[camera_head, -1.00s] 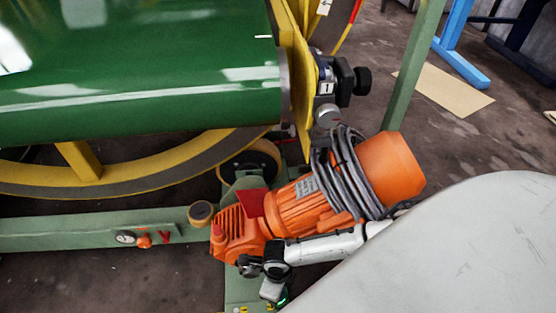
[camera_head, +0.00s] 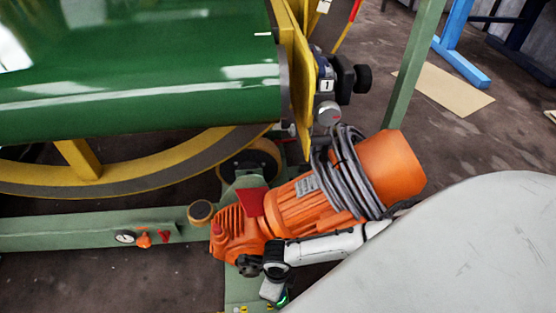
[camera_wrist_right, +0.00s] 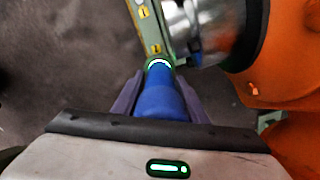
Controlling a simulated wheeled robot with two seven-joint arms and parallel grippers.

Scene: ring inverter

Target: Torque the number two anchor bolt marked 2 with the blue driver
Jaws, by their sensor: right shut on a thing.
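My right gripper (camera_wrist_right: 158,110) is shut on the blue driver (camera_wrist_right: 158,95), which points away from the wrist. A lit green-white ring glows at the driver's far end, beside the green beam (camera_wrist_right: 147,25) with yellow number labels. Whether the driver sits on a bolt, and which label is 2, I cannot tell. In the head view my right arm reaches in front of the orange motor, and its white gripper (camera_head: 272,290) hangs low over the beam's foot (camera_head: 240,285). The driver is hardly visible there. My left gripper is not in view.
The orange motor (camera_head: 310,205) with coiled grey cable stands close behind my right arm; it fills the wrist view's right side. A green drum (camera_head: 140,75) and yellow ring (camera_head: 110,185) are at upper left. Dark floor lies left of the beam.

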